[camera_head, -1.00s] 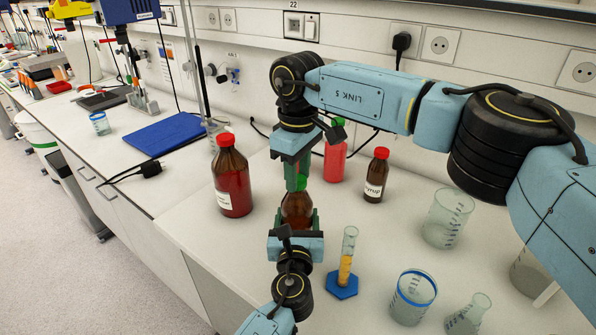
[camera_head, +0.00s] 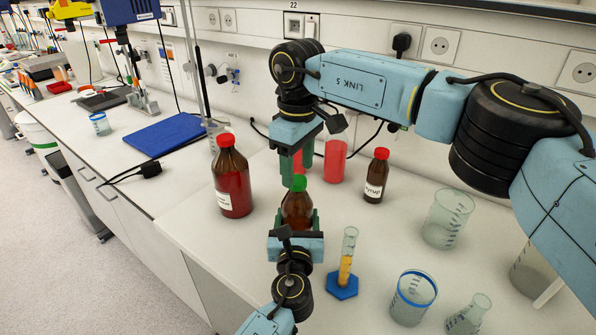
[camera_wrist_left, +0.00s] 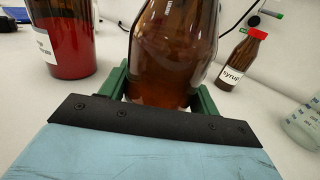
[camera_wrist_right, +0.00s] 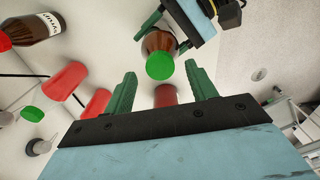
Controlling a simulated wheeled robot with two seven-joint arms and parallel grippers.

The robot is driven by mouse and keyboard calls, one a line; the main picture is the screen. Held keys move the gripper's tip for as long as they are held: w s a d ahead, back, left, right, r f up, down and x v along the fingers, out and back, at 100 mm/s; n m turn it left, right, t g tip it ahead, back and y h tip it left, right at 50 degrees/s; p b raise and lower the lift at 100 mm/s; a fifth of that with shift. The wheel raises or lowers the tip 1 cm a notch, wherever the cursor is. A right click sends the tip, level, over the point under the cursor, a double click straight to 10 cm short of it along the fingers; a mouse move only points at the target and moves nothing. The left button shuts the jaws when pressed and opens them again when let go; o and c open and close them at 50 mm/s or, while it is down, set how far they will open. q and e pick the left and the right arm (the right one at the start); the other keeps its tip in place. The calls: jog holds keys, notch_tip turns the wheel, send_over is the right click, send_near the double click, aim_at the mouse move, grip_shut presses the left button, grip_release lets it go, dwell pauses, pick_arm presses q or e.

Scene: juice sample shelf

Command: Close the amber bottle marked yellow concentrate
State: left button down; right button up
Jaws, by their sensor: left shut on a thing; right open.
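An amber bottle (camera_head: 297,210) stands upright on the bench with a green cap (camera_head: 299,184) on its top. My left gripper (camera_head: 297,222) is shut around the bottle's body, and the left wrist view shows the amber glass (camera_wrist_left: 172,50) between its green fingers. The bottle's label is not visible. My right gripper (camera_head: 296,166) is open, just above the cap and apart from it. In the right wrist view the green cap (camera_wrist_right: 160,66) shows beyond the spread, empty fingers. How tightly the cap sits cannot be told.
A larger red-capped amber bottle (camera_head: 232,182) stands left. A small red-capped syrup bottle (camera_head: 375,178) and a red container (camera_head: 335,162) stand behind right. A cylinder with yellow liquid (camera_head: 345,268) and beakers (camera_head: 412,298) stand right. A blue pad (camera_head: 165,134) lies on the left bench.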

notch_tip(320, 180, up, 2)
jog(key=shift+r, duration=0.25)
